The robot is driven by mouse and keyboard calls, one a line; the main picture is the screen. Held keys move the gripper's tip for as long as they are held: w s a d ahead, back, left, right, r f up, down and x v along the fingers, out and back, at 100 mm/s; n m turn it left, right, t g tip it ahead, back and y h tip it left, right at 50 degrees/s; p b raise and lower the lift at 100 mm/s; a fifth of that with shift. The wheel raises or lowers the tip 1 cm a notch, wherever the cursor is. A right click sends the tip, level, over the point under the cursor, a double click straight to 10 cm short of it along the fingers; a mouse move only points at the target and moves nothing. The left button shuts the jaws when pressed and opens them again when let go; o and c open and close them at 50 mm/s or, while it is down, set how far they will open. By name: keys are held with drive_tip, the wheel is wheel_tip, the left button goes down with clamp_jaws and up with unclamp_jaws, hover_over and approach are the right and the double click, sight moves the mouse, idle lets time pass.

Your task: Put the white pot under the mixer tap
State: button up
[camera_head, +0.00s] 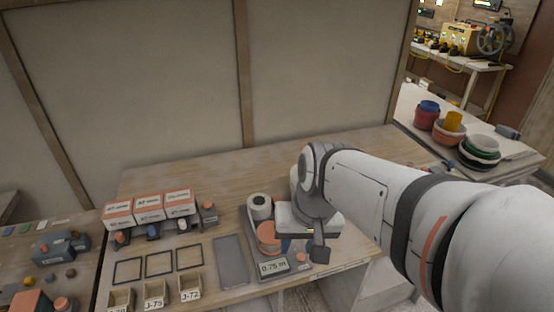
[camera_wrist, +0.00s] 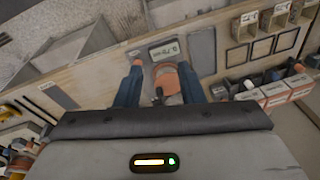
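I see no clear white pot and no mixer tap in either view. In the head view my gripper hangs over the grey measuring unit (camera_head: 251,219), largely hidden by my arm.
The unit has a salmon disc (camera_head: 268,236), a white roll (camera_head: 259,206) and a display (camera_head: 273,267) reading 0.75 m. Boxes (camera_head: 149,207) and small bins (camera_head: 155,293) stand left. A grey panel (camera_head: 231,262) lies beside the unit. The bench's back is bare.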

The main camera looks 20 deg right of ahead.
drive_tip(key=w+d+f+m+t+y+b, duration=0.1)
drive_tip(key=w+d+f+m+y+b, duration=0.2)
drive_tip(key=w+f+m+y+b, duration=0.9)
drive_tip(key=w+d+f+m+t+b, duration=0.1)
drive_tip(key=w+d+f+m+t, duration=0.1)
drive_tip(key=d, duration=0.4)
drive_tip(key=w+d+f+m+t+h+b, duration=0.1)
drive_tip(key=w+d+f+m+t+b, duration=0.1)
drive_tip(key=d+m+t, duration=0.3)
drive_tip(key=w+d+f+m+t+h+b, duration=0.1)
drive_tip(key=w+d+f+m+t+b, duration=0.1)
drive_tip(key=w+d+f+m+t, duration=0.2)
drive_tip(key=shift+w+d+f+m, duration=0.1)
drive_tip(key=shift+d+f+m, duration=0.1)
drive_tip(key=shift+d+m, duration=0.7)
drive_tip(key=shift+d+f+m, duration=0.15)
drive_tip(key=shift+d+m, duration=0.65)
drive_tip(key=shift+d, duration=0.05)
drive_tip(key=shift+w+d+t, duration=0.2)
drive_tip(key=shift+w+t, duration=0.05)
drive_tip(key=shift+t, duration=0.05)
drive_tip(key=x, duration=0.3)
drive_tip(key=b+x, duration=0.1)
drive_tip(key=x, duration=0.3)
drive_tip(key=shift+a, duration=0.4)
drive_tip(key=shift+s, duration=0.1)
clamp_jaws()
